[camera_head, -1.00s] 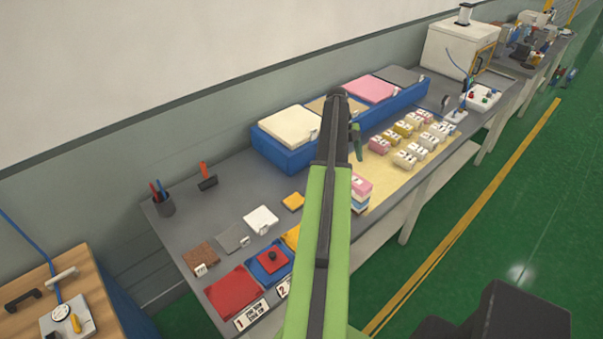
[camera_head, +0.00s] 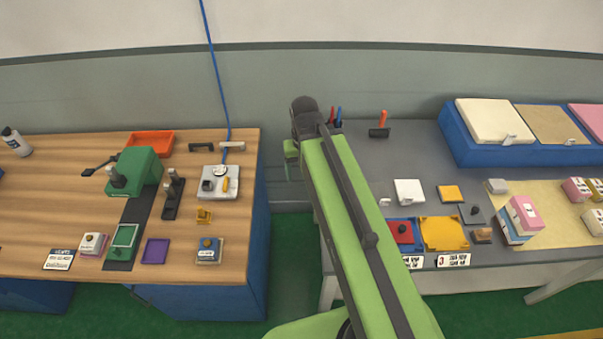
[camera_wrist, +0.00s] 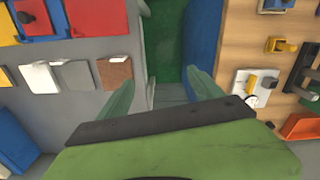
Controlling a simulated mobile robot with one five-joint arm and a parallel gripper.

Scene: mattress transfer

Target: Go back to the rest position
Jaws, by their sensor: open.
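My gripper (camera_wrist: 160,90) is open and empty in the wrist view, its two green fingers spread apart. It hangs over the gap between the wooden bench (camera_head: 60,200) and the grey table (camera_head: 365,165). In the head view my green arm reaches up from the bottom, and the gripper end (camera_head: 291,155) is mostly hidden by the wrist. A stack of pink, white and blue mattress-like blocks (camera_head: 520,218) stands on the grey table at the right, well away from the gripper.
The blue rack (camera_head: 460,140) with foam sheets is at the back right. The wooden bench holds a green press (camera_head: 135,172), an orange tray (camera_head: 151,143) and a white device (camera_head: 220,183). A pen cup and an orange-handled tool (camera_head: 382,121) stand near the wall.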

